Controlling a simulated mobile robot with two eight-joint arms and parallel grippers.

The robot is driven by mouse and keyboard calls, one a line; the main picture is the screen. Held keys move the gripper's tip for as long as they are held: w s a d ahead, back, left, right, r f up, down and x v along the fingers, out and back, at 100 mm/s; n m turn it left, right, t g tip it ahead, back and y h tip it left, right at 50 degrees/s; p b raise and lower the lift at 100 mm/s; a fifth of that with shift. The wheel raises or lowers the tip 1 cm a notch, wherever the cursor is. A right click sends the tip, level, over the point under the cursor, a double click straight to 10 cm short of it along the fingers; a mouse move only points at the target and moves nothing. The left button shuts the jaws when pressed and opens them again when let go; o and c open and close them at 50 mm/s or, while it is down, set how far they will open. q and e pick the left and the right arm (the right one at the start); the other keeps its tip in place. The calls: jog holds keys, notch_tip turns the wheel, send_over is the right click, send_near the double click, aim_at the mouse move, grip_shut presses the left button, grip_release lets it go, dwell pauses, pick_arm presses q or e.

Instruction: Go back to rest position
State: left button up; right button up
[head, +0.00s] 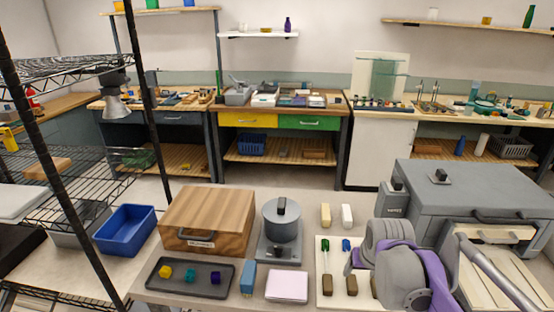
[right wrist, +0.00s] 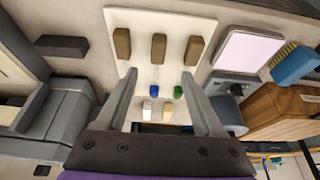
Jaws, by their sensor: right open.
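My right gripper (right wrist: 160,75) is open, with its two grey fingers apart and nothing visibly held between them. In the head view my purple and grey right arm covers the right part of a pale board (head: 336,304) and hides the fingertips. A green rod-like piece (head: 325,252) and a blue-topped piece (head: 346,245) stand on the board. Brown blocks (head: 327,285) sit along its near side; they also show in the right wrist view (right wrist: 159,47). My left gripper does not show.
A grey lidded machine (head: 480,190) stands close on the right. A wooden box (head: 207,215), a grey round device (head: 282,225), a dark tray (head: 205,289) and a pink-white pad (head: 287,286) are left of the board. A wire shelf post (head: 80,205) rises at far left.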

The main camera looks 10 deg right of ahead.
jog(key=s+a+f+n+p, duration=0.1)
jog(key=s+a+f, duration=0.1)
jog(key=s, duration=0.4)
jog(key=s+a+f, duration=0.3)
jog(key=s+a, duration=0.1)
jog(key=s, duration=0.2)
jog(key=s+a+f+n+t+y+p, duration=0.1)
jog(key=s+a+f, duration=0.1)
jog(key=s, duration=0.5)
jog(key=shift+a+f+n+p, duration=0.15)
jog(key=shift+a+n+p, duration=0.15)
jog(key=shift+a, duration=0.45)
